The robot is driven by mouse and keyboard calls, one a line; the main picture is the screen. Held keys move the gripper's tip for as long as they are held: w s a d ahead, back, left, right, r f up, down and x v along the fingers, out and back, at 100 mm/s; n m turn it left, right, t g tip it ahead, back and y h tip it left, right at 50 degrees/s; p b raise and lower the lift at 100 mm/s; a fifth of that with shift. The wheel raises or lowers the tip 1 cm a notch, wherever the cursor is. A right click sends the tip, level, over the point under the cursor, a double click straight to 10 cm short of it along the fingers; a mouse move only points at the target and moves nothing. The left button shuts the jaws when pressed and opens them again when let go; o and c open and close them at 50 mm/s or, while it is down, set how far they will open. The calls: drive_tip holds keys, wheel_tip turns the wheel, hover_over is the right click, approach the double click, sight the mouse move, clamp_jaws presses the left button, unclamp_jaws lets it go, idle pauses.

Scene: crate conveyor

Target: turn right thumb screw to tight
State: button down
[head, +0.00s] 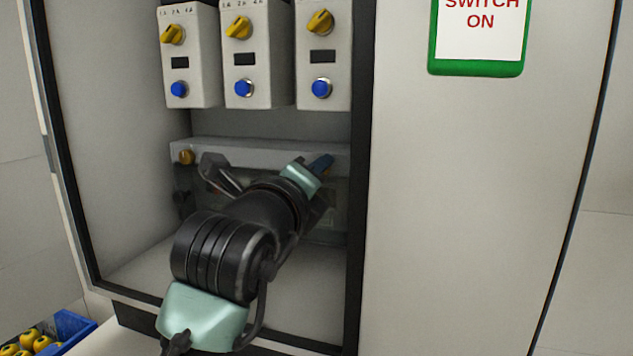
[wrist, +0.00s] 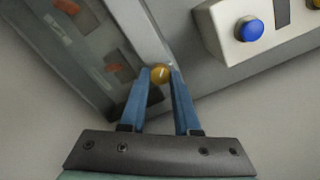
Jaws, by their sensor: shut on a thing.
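The right thumb screw (wrist: 160,73) is a round brass-yellow knob with a pale line across its face. It sits between the blue fingertips of my gripper (wrist: 161,79), which is shut on it. In the head view my gripper (head: 320,163) reaches to the right end of a grey bar inside the cabinet. The right thumb screw is hidden there by my gripper. The left thumb screw (head: 187,157), also brass-yellow, shows at the left end of the grey bar (head: 235,153).
Grey control boxes (head: 246,60) with yellow knobs and blue buttons hang above the bar. The black cabinet edge (head: 358,200) runs close to the right of my gripper. A sign (head: 478,40) is on the right panel. A blue crate (head: 75,324) of yellow fruit stands lower left.

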drive_tip(key=shift+f+m+b, duration=0.1)
drive_tip(key=shift+m+b, duration=0.2)
drive_tip(key=shift+m, duration=3.9)
drive_tip(key=c, duration=0.6)
unclamp_jaws()
drive_tip(key=shift+a, duration=0.1)
